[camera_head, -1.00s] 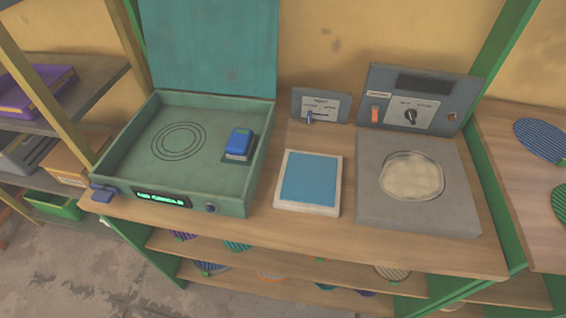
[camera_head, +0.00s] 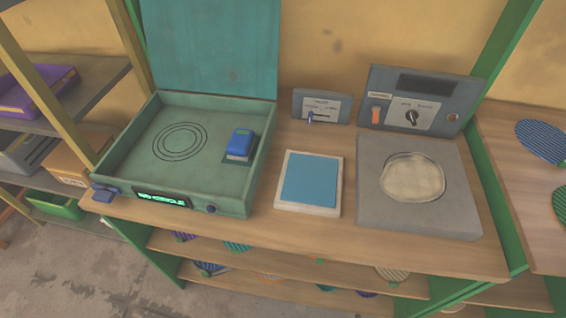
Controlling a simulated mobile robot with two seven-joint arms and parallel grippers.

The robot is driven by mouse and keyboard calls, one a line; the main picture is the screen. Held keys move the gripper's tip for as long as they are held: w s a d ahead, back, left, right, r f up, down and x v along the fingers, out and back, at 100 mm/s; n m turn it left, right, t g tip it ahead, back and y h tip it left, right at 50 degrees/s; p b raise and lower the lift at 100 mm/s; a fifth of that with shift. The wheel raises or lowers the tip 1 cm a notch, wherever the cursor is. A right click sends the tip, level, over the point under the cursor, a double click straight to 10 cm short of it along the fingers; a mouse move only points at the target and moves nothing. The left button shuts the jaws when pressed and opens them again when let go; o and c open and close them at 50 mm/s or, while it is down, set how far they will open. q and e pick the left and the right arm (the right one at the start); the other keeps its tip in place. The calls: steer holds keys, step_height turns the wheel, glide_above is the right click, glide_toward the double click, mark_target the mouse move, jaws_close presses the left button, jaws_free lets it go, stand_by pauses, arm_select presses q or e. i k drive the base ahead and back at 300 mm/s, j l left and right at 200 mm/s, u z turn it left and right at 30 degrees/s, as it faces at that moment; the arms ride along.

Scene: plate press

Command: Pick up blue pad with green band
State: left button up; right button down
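A round blue ribbed pad (camera_head: 541,141) lies on the wooden side table at the right edge. No green band can be made out on it. A second round pad, dark blue and ribbed (camera_head: 210,268), shows partly on the shelf under the bench; a green bit seems to be by it, but it is too small to tell whether it is a band. A green ribbed pad (camera_head: 560,205) is cut off by the right edge. Neither of my grippers is in view.
On the bench stand an open green press box (camera_head: 232,208) with a blue block (camera_head: 240,142), a white-framed blue panel (camera_head: 309,181), and a grey plate unit (camera_head: 420,215). Shelves below hold several other pads. A left rack holds purple (camera_head: 38,92) and green (camera_head: 55,207) bins.

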mark_target(239, 147)
steer(key=k+j+z, duration=0.15)
steer(key=z, duration=0.3)
steer(key=k+j+z, duration=0.2)
steer(key=z, duration=0.25)
steer(key=j, duration=0.1)
